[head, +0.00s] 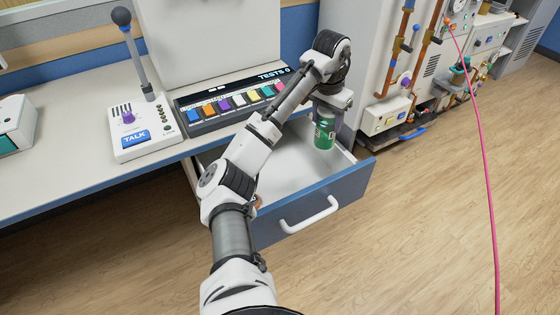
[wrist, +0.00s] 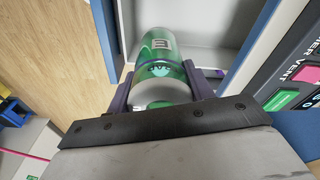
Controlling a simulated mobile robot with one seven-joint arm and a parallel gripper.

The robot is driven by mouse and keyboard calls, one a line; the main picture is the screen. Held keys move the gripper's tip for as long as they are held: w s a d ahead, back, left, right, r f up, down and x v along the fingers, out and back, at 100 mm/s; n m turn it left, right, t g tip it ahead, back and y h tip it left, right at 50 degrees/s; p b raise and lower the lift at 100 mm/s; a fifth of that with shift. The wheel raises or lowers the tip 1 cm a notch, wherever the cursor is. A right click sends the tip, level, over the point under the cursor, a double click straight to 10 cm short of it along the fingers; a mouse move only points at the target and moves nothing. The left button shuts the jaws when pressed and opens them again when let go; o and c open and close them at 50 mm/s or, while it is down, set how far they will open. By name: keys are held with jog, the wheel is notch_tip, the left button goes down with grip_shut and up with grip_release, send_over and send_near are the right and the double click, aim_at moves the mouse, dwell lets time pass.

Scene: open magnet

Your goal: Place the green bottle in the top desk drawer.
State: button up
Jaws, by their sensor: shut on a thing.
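The green bottle (head: 324,131) is held upright by my gripper (head: 328,108) over the right part of the open top desk drawer (head: 315,207). In the wrist view the bottle (wrist: 158,58) lies between the two purple fingers of my gripper (wrist: 158,86), which are shut on it. The drawer has a blue front with a white handle (head: 310,216) and a pale inside that looks mostly bare. In the wrist view a part of the drawer's inside (wrist: 205,22) shows beside the bottle. My arm hides part of the drawer's left side.
The desk top (head: 60,165) carries a microphone unit marked TALK (head: 140,128) and a panel of coloured buttons (head: 230,102). A grey cabinet with pipes (head: 385,50) stands right of the drawer. A pink hose (head: 480,135) hangs at the right, over open wooden floor (head: 430,220).

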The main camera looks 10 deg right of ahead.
aim_at(321, 141)
notch_tip(321, 141, down, 19)
jog(key=shift+f+p, duration=0.1)
jog(key=shift+p, duration=0.4)
jog(key=o, duration=1.2)
jog(key=r, duration=0.8)
jog(key=s+a+r+b, duration=0.1)
jog(key=r, duration=0.3)
jog(key=shift+a, duration=0.1)
